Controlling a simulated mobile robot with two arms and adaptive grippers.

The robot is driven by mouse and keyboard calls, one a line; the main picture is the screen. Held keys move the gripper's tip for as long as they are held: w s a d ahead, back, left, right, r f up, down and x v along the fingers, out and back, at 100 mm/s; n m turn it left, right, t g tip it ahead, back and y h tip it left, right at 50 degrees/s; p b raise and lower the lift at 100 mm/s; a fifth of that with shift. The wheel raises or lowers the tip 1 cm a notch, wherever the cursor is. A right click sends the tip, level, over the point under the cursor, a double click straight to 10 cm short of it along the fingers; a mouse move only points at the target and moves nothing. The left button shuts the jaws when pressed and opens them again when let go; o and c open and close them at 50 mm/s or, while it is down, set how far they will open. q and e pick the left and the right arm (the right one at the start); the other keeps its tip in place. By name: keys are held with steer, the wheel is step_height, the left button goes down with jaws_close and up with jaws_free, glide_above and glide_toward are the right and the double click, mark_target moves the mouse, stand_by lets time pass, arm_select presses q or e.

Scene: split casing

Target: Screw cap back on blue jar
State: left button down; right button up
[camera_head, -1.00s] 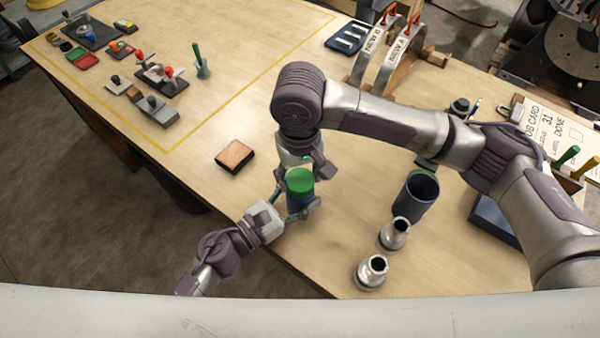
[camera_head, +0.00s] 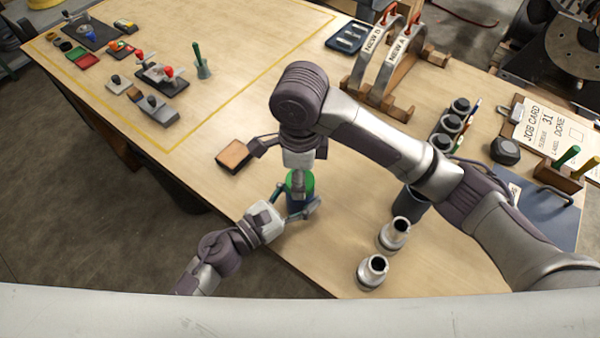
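The blue jar (camera_head: 298,205) stands upright near the table's front edge. A green cap (camera_head: 307,181) sits on top of it; I cannot tell how tightly it is seated. My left gripper (camera_head: 296,206) reaches in from the left with its fingers around the jar's body, shut on it. My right gripper (camera_head: 298,178) is directly above the cap, its fingers spread wide. Its parts hide some of the cap, and I cannot tell whether any touch it.
A brown-topped block (camera_head: 234,154) lies close to a right finger. Two silver fittings (camera_head: 393,235) stand right of the jar. A dark blue cup (camera_head: 409,204) is partly hidden behind my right arm. The table's middle is clear.

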steer(key=o, duration=0.7)
steer(key=shift+c, duration=0.5)
